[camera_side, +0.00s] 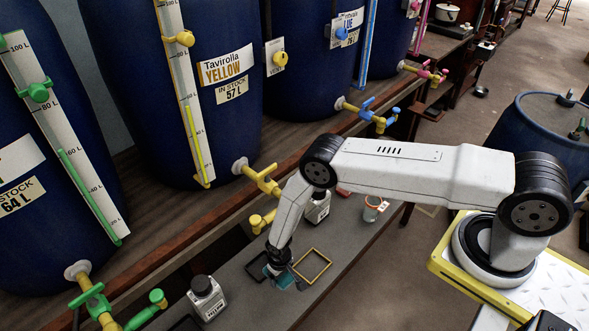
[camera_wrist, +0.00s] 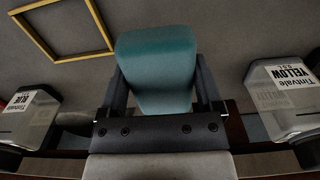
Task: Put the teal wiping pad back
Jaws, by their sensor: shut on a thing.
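The teal wiping pad (camera_wrist: 155,65) is held between the two jaws of my gripper (camera_wrist: 157,88), seen close up in the wrist view. In the side view the pad (camera_side: 287,280) shows as a small teal patch under my gripper (camera_side: 278,270), low over the grey bench; whether it touches the bench I cannot tell. A yellow square outline (camera_side: 328,268) lies on the bench just right of the pad and is empty. It also shows at the upper left in the wrist view (camera_wrist: 105,35). A dark square (camera_side: 249,266) lies just left of my gripper, partly hidden by it.
Small labelled bottles stand on the bench, one (camera_side: 207,299) left of my gripper and one (camera_side: 318,208) behind it. An orange-rimmed cup (camera_side: 371,209) stands farther right. Large blue vats (camera_side: 225,60) with taps (camera_side: 262,180) line the back. The bench (camera_side: 345,245) is clear right of the outline.

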